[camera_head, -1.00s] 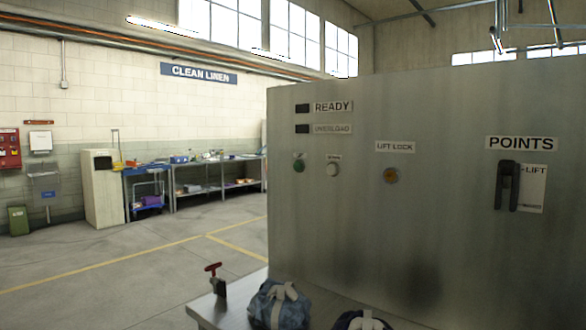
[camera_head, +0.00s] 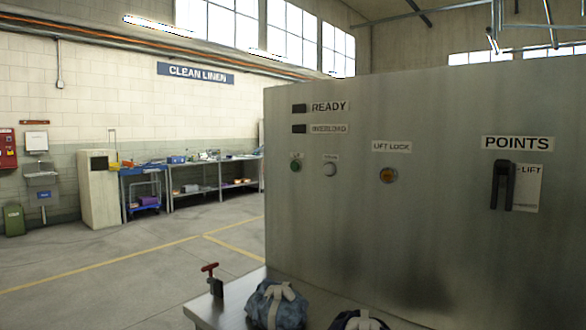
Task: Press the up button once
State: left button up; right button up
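A large grey metal panel (camera_head: 430,240) fills the right half of the head view. On its left part sit a small green button (camera_head: 296,166) and a pale round button (camera_head: 330,169), each under a small label too small to read surely. An amber round control (camera_head: 388,175) sits under a "LIFT LOCK" label. A dark lever (camera_head: 502,186) sits under "POINTS", beside a plate reading "LIFT". Dark indicator windows sit beside the "READY" label (camera_head: 329,107) and the label below it. Neither of my grippers is in view.
A metal table (camera_head: 232,300) stands before the panel, with a red-handled clamp (camera_head: 213,280) at its corner. Blue bags with pale straps (camera_head: 276,303) lie there. Open floor and shelving (camera_head: 215,178) are on the left.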

aim_at(294, 166)
jog(key=i+j+z, duration=0.2)
jog(key=i+j, duration=0.15)
jog(key=j, duration=0.3)
jog(key=i+j+z, duration=0.2)
jog(key=i+j, duration=0.15)
jog(key=j, duration=0.35)
jog(key=i+j+z, duration=0.1)
jog(key=j, duration=0.25)
jog(key=i+j+z, duration=0.1)
jog(key=j, duration=0.25)
jog(key=i+j+z, duration=0.1)
jog(key=j, duration=0.3)
jog(key=i+j+z, duration=0.1)
jog(key=j, duration=0.3)
jog(key=i, duration=0.1)
